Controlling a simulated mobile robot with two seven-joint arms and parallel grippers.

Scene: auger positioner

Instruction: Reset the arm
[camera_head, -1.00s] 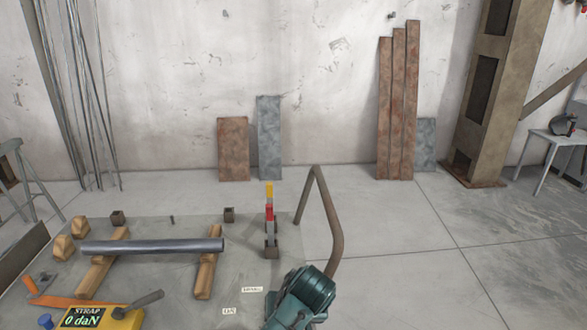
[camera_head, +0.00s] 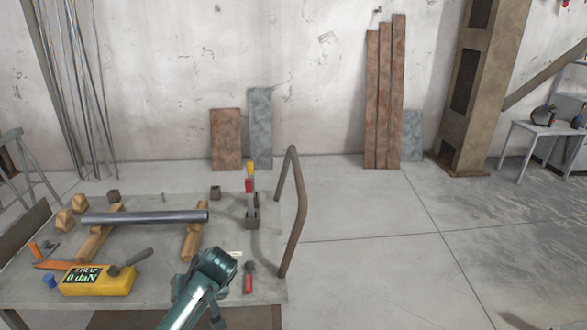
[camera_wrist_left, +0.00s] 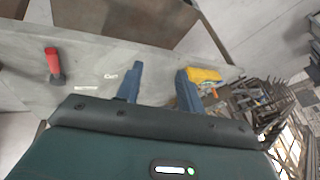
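My teal arm (camera_head: 205,275) reaches up from the bottom of the head view over the front of the grey workbench (camera_head: 150,290). The bench top lies beyond the fingers, with a red-handled tool (camera_wrist_left: 53,62) to the left and a yellow box (camera_wrist_left: 205,75) to the right. My right gripper is in neither view.
On the bench are a grey pipe (camera_head: 145,216) across wooden supports, the yellow strap gauge (camera_head: 97,281) reading 0 daN, an upright red-and-yellow lever (camera_head: 250,185) and a red-handled tool (camera_head: 249,280). A bent brown rail (camera_head: 297,210) stands at its right edge. Floor beyond it is clear.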

